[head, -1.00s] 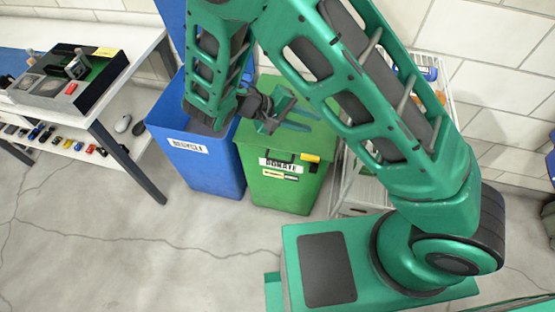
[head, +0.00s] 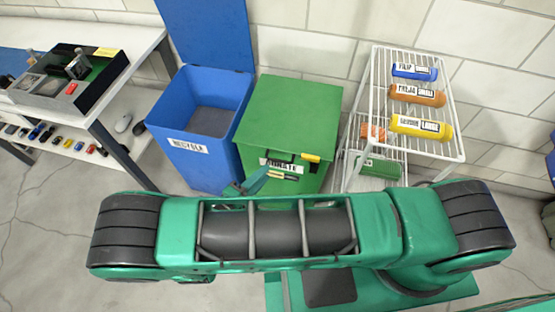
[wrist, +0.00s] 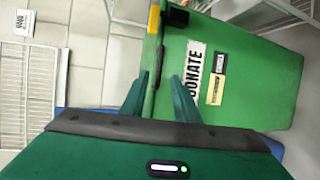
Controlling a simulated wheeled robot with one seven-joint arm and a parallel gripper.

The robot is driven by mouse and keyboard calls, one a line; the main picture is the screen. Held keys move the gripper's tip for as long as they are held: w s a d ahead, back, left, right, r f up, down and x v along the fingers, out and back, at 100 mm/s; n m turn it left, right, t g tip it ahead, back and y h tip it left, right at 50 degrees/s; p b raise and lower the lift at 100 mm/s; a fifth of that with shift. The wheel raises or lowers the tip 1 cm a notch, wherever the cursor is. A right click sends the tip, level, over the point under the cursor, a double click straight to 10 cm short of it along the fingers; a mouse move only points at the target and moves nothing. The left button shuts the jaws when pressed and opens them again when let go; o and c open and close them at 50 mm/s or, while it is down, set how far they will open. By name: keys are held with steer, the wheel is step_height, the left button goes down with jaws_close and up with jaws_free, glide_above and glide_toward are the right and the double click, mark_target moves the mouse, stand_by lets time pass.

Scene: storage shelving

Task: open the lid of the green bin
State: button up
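The green bin (head: 275,180) stands upright with its flat green lid (head: 290,110) down. Its front has a DONATE label and a black and yellow latch piece (head: 308,158) at the lid's front edge. In the wrist view the bin front (wrist: 250,75) is turned sideways, with its label (wrist: 194,70) right of the fingers. My gripper (wrist: 162,88) is open and empty, with the lid's front edge appearing between its fingertips. In the head view the gripper (head: 256,182) is low before the bin's front, mostly hidden by my arm. Contact with the lid cannot be told.
A blue recycling bin (head: 205,168) with its lid (head: 205,35) raised stands close on the left. A white wire rack (head: 378,85) with several colored bottles stands on the right. A workbench (head: 130,40) is at far left. A wall is behind.

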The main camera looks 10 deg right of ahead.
mark_target(278, 160)
steer(key=x, duration=0.9)
steer(key=shift+f, duration=0.1)
jaws_close()
